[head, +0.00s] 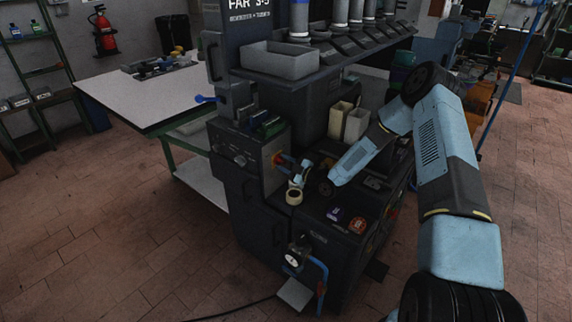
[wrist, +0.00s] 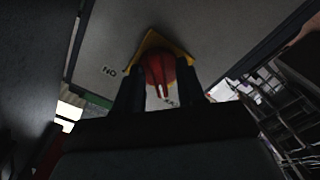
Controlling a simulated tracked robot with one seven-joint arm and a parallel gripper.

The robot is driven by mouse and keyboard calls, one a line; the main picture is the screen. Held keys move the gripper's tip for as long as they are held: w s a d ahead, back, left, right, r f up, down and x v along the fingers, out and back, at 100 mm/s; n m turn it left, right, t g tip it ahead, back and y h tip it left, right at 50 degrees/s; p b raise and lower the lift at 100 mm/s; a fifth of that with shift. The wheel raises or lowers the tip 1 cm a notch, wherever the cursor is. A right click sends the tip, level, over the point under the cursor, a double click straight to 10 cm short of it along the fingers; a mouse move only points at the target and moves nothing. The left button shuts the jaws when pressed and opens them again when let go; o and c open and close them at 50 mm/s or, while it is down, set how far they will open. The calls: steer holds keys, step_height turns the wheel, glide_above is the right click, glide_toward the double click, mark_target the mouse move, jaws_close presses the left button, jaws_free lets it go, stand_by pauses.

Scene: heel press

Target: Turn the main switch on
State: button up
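The main switch, a red knob on a yellow plate (wrist: 160,68), is on a grey panel in the wrist view. My gripper (wrist: 160,98) has its two dark fingers apart, one on each side of the red knob and its narrow handle. I cannot tell whether either finger touches it. A "NO" label (wrist: 109,71) is left of the plate, and another label below is partly hidden.
The dark machine (head: 262,218) carries a tape roll (head: 294,196) and pale bins (head: 355,125) near my arm. A grey tray (head: 279,60) sits on its upper shelf. A gauge (head: 292,260) and blue pipe are on its lower front. A white-topped table (head: 130,95) stands left; floor there is clear.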

jaws_close()
stand_by(0.4)
steer(key=shift+d, duration=0.1)
steer(key=shift+s+a+m, duration=0.1)
steer(key=shift+a+m, duration=0.05)
steer(key=shift+m, duration=4.3)
steer(key=shift+a+m, duration=0.1)
steer(key=shift+m, duration=4.35)
